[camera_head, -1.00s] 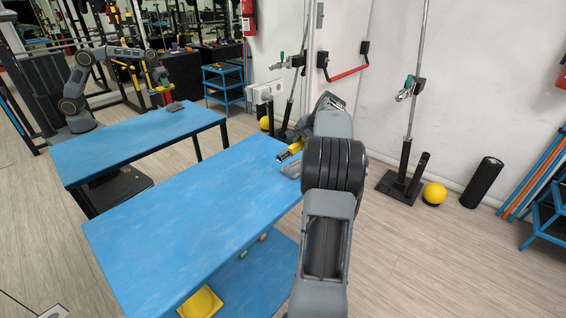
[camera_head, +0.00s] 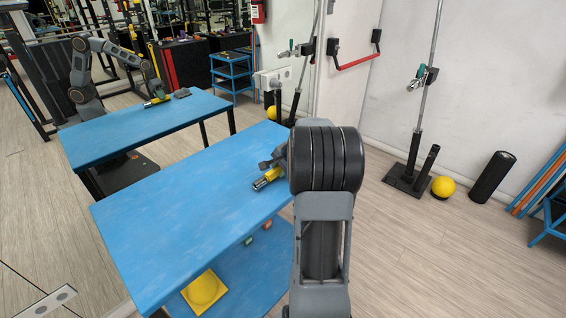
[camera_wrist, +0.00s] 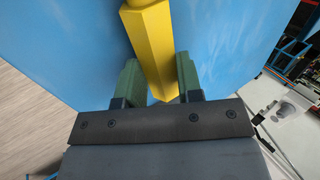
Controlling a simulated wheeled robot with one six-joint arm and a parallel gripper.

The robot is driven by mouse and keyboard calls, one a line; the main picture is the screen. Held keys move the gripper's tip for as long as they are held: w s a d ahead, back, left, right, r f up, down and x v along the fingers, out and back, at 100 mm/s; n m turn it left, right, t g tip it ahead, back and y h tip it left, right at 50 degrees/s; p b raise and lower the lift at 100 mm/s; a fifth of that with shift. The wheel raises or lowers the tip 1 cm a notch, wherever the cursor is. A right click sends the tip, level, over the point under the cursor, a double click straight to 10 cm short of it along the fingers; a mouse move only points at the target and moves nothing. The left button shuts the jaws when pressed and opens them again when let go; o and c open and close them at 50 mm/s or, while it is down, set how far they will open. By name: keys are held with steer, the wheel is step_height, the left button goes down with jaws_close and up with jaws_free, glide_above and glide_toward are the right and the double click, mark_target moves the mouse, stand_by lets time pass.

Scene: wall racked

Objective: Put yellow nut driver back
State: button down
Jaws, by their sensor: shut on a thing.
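The yellow nut driver (camera_head: 268,177) is in my gripper (camera_head: 276,169), low over the right part of the blue tabletop (camera_head: 180,202). In the head view it lies tilted, and I cannot tell whether it touches the table. In the wrist view the yellow handle (camera_wrist: 152,45) runs between the two green finger pads of my gripper (camera_wrist: 158,78), with blue tabletop behind it. My gripper is shut on the handle. My arm hides the table's right end. No holder for the driver can be made out clearly.
A mirror-like wall at the left shows the table and arm again, with a grey object (camera_head: 182,93) on the reflected tabletop. A yellow tray (camera_head: 203,291) and small green (camera_head: 249,241) and red pieces lie below the tabletop. The tabletop's left and middle are clear.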

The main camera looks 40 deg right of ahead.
steer(key=shift+f, duration=0.1)
steer(key=c, duration=0.8)
jaws_free()
steer(key=shift+f, duration=0.1)
steer(key=shift+s+a+f, duration=0.1)
